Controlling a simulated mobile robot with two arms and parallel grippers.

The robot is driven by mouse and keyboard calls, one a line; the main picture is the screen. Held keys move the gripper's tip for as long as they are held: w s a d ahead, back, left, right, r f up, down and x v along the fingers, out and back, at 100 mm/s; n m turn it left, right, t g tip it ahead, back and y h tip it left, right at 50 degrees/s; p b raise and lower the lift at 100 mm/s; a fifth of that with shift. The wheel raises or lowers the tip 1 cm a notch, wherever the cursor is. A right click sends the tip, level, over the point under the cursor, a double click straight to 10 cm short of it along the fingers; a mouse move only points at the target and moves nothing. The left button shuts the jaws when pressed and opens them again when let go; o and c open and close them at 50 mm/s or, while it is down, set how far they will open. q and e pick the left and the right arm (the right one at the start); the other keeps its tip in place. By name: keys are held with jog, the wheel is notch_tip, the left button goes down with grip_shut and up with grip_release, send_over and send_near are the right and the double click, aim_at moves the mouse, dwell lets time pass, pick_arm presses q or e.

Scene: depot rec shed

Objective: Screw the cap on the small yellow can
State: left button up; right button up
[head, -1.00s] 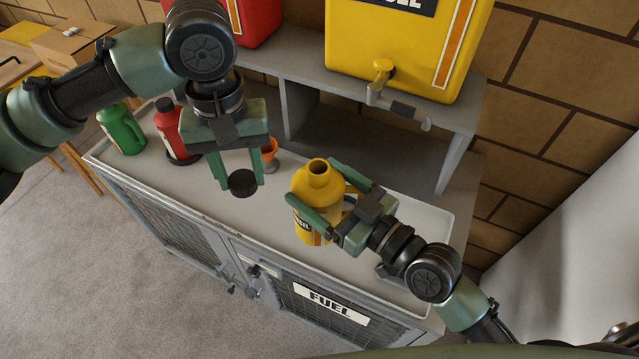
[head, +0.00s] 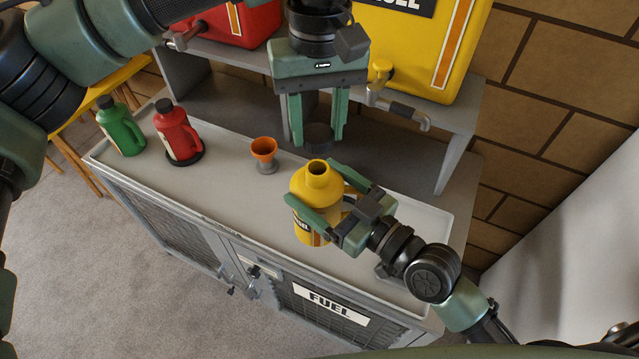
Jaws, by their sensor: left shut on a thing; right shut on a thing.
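The small yellow can (head: 318,190) stands upright on the grey counter, its round neck open at the top. My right gripper (head: 328,198) is shut on the can's body from the right side. My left gripper (head: 318,134) points down and is shut on the black cap (head: 318,137) between its fingertips. The cap is above the can's neck and apart from it; in this view it shows just over the mouth. How exactly it lines up in depth I cannot tell.
A green can (head: 122,128) and a red can (head: 178,132), both capped, stand at the counter's left. An orange funnel (head: 264,150) sits left of the yellow can. A large yellow tank (head: 440,50) with a tap and a red tank (head: 235,25) rest on the shelf behind.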

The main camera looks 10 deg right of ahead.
aim_at(319, 186)
pick_arm(q)
jog(key=shift+f, duration=1.95)
jog(key=shift+s, duration=0.1)
jog(key=shift+f, duration=0.85)
jog(key=shift+f, duration=0.55)
